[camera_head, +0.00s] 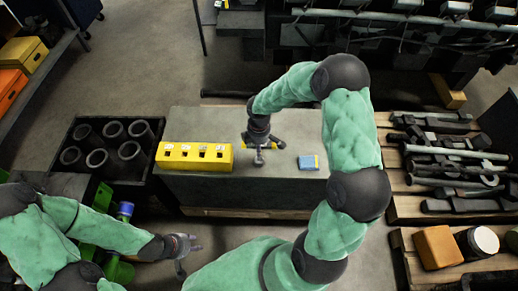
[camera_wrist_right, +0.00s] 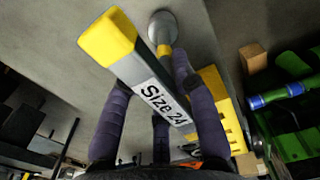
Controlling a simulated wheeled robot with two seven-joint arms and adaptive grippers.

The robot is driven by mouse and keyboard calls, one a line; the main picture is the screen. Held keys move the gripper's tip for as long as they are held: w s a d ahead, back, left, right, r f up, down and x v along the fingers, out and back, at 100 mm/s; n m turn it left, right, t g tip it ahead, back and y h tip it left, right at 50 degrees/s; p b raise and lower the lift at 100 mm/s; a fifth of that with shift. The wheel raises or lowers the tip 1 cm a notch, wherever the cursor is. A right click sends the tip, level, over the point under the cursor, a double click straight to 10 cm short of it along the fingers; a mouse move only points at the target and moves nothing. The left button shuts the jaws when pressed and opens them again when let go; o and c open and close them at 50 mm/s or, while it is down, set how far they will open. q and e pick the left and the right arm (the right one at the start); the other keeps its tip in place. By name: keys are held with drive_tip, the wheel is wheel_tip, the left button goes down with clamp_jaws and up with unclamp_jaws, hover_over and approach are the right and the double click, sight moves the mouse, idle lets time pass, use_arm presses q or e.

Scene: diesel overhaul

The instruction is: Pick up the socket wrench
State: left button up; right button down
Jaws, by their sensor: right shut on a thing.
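The socket wrench (camera_wrist_right: 148,85) fills the middle of the right wrist view. It has a yellow end, a grey bar with a white "Size 24" label, and a round grey socket (camera_wrist_right: 163,27) beside its far end. My right gripper (camera_head: 260,155) is over the grey bench top; in its wrist view the dark fingers (camera_wrist_right: 155,105) are around the wrench and shut on it. In the head view the wrench is mostly hidden under the gripper. My left gripper (camera_head: 190,252) is low at the bench's front left, with fingers apart and nothing between them.
A black crate of cylinders (camera_head: 105,145) stands left. Pallets with metal parts (camera_head: 455,165) lie right. My right arm crosses the bench's right side.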

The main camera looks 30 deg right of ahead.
drive_tip(key=shift+r+p, duration=0.45)
drive_tip(key=shift+r, duration=0.4)
drive_tip(key=s+a+r+p, duration=0.5)
drive_tip(key=s+a+r, duration=0.1)
drive_tip(key=s+r, duration=0.5)
drive_tip(key=shift+s+p, duration=0.4)
drive_tip(key=shift+s, duration=0.45)
drive_tip(key=c, duration=1.6)
unclamp_jaws()
drive_tip(key=shift+d, duration=0.1)
clamp_jaws()
